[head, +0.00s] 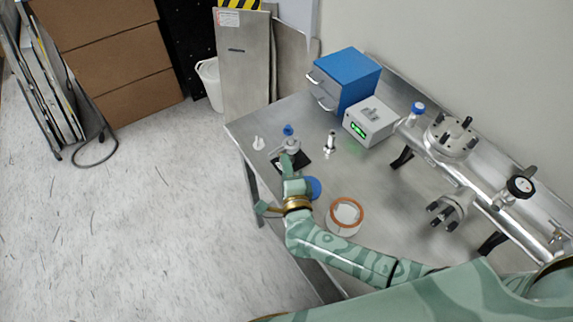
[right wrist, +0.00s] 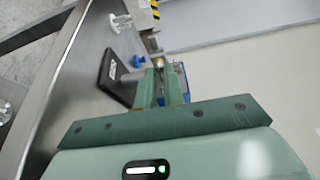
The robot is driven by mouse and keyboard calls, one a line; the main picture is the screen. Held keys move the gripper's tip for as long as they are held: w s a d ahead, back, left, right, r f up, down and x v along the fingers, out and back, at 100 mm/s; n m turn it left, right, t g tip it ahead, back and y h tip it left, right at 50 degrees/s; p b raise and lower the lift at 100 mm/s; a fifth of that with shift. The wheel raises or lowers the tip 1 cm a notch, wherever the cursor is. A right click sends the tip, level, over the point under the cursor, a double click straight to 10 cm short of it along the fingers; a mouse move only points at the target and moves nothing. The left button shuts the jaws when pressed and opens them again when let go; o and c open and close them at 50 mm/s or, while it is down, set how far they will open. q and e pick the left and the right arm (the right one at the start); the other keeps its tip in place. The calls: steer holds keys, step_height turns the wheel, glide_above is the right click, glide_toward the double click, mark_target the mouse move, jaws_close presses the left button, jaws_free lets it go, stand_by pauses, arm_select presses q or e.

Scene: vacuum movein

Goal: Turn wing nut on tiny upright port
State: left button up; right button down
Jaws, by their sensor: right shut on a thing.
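My right gripper (head: 289,160) is over the black pad (head: 304,160) near the table's left end, beside a small upright metal port with a blue cap (head: 288,130). In the right wrist view, my right gripper's fingers (right wrist: 158,68) are closed around a small metal piece at the tips, which I take to be the wing nut (right wrist: 157,61). Its wings are too small to make out. The blue cap (right wrist: 138,61) shows just left of the fingers, above the black pad (right wrist: 108,75). My left gripper is out of view.
A white fitting (head: 258,143) and a small metal post (head: 330,143) stand close to the gripper. A copper-rimmed round part (head: 346,216) lies nearer my arm. A grey box with a green display (head: 370,122), a blue cabinet (head: 346,78) and a steel vacuum tube (head: 480,185) stand further right.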

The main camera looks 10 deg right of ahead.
steer(key=m+p, duration=0.1)
steer(key=m+g+p, duration=0.1)
steer(key=m, duration=0.1)
steer(key=m+p, duration=0.1)
steer(key=shift+r+g+y, duration=0.3)
steer(key=shift+g, duration=0.1)
steer(key=m+g+y+p, duration=0.1)
steer(key=m+p, duration=0.2)
steer(key=m, duration=0.1)
steer(key=shift+d+r+g+y+p, duration=0.15)
steer(key=shift+d+g+y+p, duration=0.05)
steer(key=shift+g+y+p, duration=0.2)
steer(key=m+y+p, duration=0.1)
steer(key=m, duration=0.1)
steer(key=shift+d+m+g+p, duration=0.1)
steer(key=shift+m+g+p, duration=0.25)
steer(key=shift+m+g, duration=0.05)
steer(key=shift+w+m+y+p, duration=0.1)
steer(key=shift+m+y+p, duration=0.3)
steer(key=shift+m+y, duration=0.35)
steer(key=shift+d+g, duration=0.1)
steer(key=shift+g, duration=0.2)
steer(key=c, duration=1.5)
jaws_free()
